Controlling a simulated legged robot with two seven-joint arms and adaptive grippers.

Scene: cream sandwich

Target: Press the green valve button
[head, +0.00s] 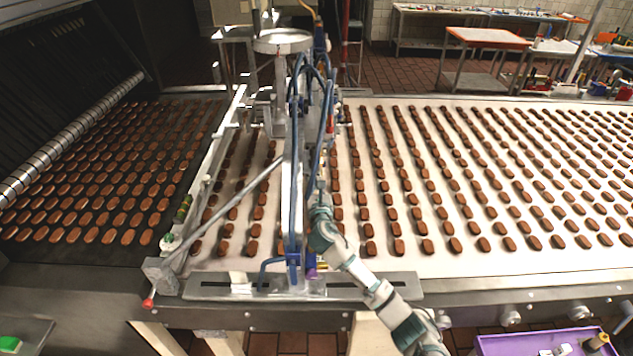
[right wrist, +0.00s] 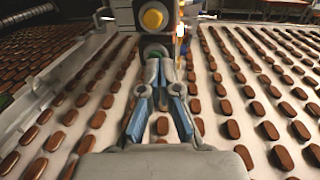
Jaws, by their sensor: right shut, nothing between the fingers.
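My right gripper (head: 319,200) reaches in from the lower right of the head view, up against the blue-piped depositor column (head: 298,190). In the right wrist view its two fingers (right wrist: 158,62) meet at the tips, with nothing between them. I cannot tell whether the tips touch the machine. My left gripper is not in view.
A wide pale conveyor (head: 408,262) carries rows of brown biscuits on both sides of the column. A green object (head: 10,342) lies at bottom left, and a purple crate (head: 545,341) stands at bottom right.

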